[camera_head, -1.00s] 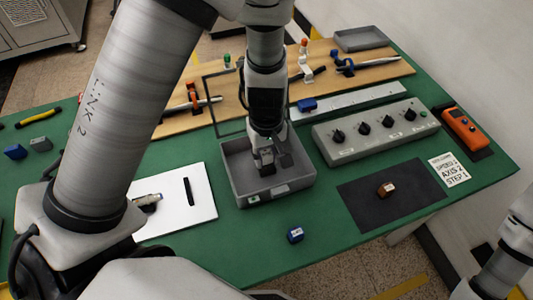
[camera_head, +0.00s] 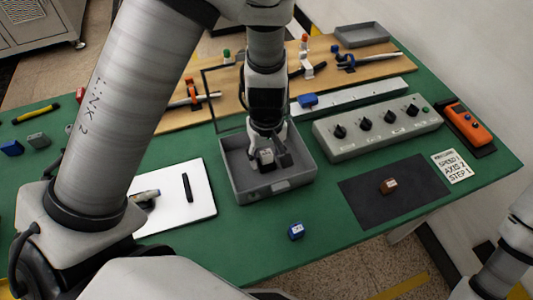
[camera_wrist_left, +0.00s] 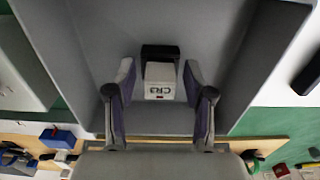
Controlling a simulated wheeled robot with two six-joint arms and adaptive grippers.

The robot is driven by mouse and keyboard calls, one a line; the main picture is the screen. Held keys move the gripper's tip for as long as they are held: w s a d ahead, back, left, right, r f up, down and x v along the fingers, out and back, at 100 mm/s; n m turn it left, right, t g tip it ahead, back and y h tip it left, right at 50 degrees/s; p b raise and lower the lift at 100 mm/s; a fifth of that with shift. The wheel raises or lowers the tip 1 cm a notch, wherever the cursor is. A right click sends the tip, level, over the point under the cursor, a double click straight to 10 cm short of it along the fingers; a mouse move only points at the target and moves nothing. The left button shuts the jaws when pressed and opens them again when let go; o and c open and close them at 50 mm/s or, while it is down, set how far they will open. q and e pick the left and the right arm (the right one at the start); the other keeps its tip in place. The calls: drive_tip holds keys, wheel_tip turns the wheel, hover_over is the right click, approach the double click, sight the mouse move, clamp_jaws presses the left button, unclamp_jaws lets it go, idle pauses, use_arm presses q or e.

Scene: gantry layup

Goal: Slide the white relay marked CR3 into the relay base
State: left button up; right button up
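The white relay marked CR3 (camera_wrist_left: 160,88) lies inside the grey tray (camera_head: 273,191), with a black part against its far end in the left wrist view. My left gripper (camera_wrist_left: 158,90) is down in the tray, its fingers on either side of the relay. A gap shows between each finger and the relay, so the gripper is open. The relay shows small and pale between the fingers in the head view (camera_head: 266,157). A pale strip (camera_head: 360,95) carrying a blue block (camera_head: 308,100) lies behind the tray; I cannot tell whether it is the relay base. My right gripper is out of view.
A grey knob box (camera_head: 375,130) stands right of the tray. A dark mat (camera_head: 365,205) with a brown block (camera_head: 389,186) lies front right. A blue block (camera_head: 296,231) stands in front of the tray. A white board (camera_head: 175,205) lies to its left. Tray walls surround the gripper.

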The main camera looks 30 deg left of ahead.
sight(267, 153)
use_arm(q)
wheel_tip(267, 153, up, 12)
idle(0.6)
